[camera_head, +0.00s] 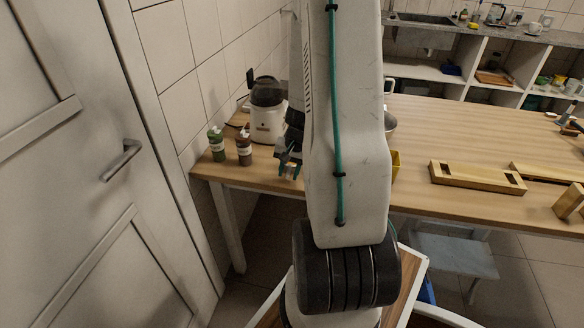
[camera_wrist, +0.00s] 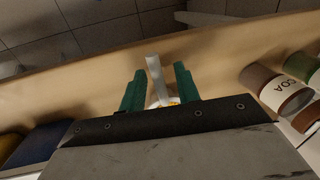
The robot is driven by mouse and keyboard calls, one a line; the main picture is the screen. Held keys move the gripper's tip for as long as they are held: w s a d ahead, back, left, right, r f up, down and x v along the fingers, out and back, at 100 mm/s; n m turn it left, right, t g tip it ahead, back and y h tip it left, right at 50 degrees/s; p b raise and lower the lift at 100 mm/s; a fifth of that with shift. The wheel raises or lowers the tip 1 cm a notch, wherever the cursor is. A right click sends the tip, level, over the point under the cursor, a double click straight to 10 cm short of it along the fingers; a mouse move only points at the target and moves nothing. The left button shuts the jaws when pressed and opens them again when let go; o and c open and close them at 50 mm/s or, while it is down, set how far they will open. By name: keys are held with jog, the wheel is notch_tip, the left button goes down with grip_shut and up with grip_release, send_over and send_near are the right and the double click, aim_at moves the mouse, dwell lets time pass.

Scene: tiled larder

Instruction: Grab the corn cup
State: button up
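My gripper (camera_wrist: 160,82) shows two teal fingers standing apart in the wrist view. Between and beyond them is a pale, narrow upright piece (camera_wrist: 155,78) with a small white-rimmed thing (camera_wrist: 165,101) holding yellow-orange bits at its foot. This looks like the corn cup with a spoon, but most of it is hidden by my gripper's body. No finger is clearly seen pressing on it. In the head view my gripper (camera_head: 289,166) is low at the table's front edge, partly behind my arm. I cannot make out the cup there.
A green bottle (camera_head: 217,145) and a brown cocoa bottle (camera_head: 244,147) stand left of my gripper, before a white appliance (camera_head: 267,112). A yellow container (camera_head: 395,163) is right of my arm. Wooden holders (camera_head: 477,178) lie further right on the wooden table (camera_head: 430,125). A door is far left.

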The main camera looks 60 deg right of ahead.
jog(key=shift+c, duration=0.3)
grip_shut()
jog(key=shift+r, duration=0.1)
